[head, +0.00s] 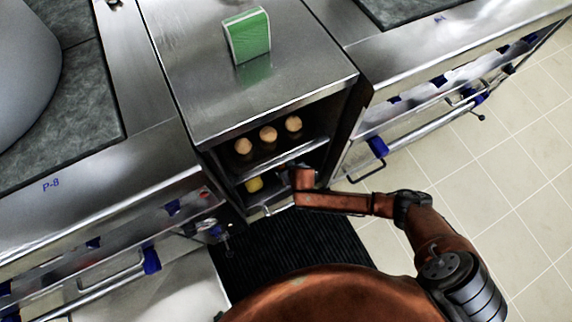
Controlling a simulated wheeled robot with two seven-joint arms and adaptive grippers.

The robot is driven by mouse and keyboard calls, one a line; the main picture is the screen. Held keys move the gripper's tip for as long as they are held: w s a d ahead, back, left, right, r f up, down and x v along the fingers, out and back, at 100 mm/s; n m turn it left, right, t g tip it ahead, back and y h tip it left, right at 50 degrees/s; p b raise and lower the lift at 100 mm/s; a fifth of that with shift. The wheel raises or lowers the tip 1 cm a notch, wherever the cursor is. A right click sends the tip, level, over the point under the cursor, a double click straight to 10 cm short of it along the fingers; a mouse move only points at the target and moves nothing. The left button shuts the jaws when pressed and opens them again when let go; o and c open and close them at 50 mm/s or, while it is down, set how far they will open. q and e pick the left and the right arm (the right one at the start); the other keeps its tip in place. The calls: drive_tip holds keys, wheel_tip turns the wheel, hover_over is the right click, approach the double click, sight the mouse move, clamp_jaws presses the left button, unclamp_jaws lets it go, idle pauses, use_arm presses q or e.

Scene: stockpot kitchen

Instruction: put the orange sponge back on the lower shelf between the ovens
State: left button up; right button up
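My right arm comes in from the right, and its gripper (284,168) is inside the opening of the steel cabinet between the ovens, at the lower shelf (284,196). The wrist and cabinet interior hide the fingers, so I cannot tell whether it is open or shut. No orange sponge can be made out; the gripper or the dark shelf may hide it. A small yellow thing (254,184) lies on the lower shelf, left of my gripper; I cannot tell exactly what it is. My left gripper is out of view.
Three items with round tan tops (268,134) stand on the upper shelf (290,154), above my gripper. A green-and-white box (247,36) stands on the steel counter. Oven rails with blue brackets (377,146) flank the cabinet. A black ribbed mat (290,246) lies on the floor.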

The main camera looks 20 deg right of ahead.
drive_tip(key=o, duration=0.4)
drive_tip(key=shift+o, duration=0.2)
drive_tip(key=shift+r, duration=0.2)
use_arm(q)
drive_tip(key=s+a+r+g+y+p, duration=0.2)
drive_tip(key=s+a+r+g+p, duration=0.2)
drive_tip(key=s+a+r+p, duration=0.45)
use_arm(e)
drive_tip(key=b+v, duration=0.1)
drive_tip(key=v, duration=1.1)
drive_tip(key=s+a+f+g+y, duration=0.1)
drive_tip(key=s+f+g, duration=0.25)
drive_tip(key=s, duration=1.55)
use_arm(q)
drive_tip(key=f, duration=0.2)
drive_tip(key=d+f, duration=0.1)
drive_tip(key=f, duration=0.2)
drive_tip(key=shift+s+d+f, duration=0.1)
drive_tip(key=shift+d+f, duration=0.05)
use_arm(e)
drive_tip(key=s+d+r+g, duration=0.1)
drive_tip(key=s+d, duration=0.4)
drive_tip(key=s, duration=0.8)
drive_tip(key=s+d+r+g, duration=0.1)
drive_tip(key=s+d, duration=0.4)
drive_tip(key=s, duration=0.8)
drive_tip(key=shift+g+h, duration=0.4)
drive_tip(key=shift+g, duration=0.05)
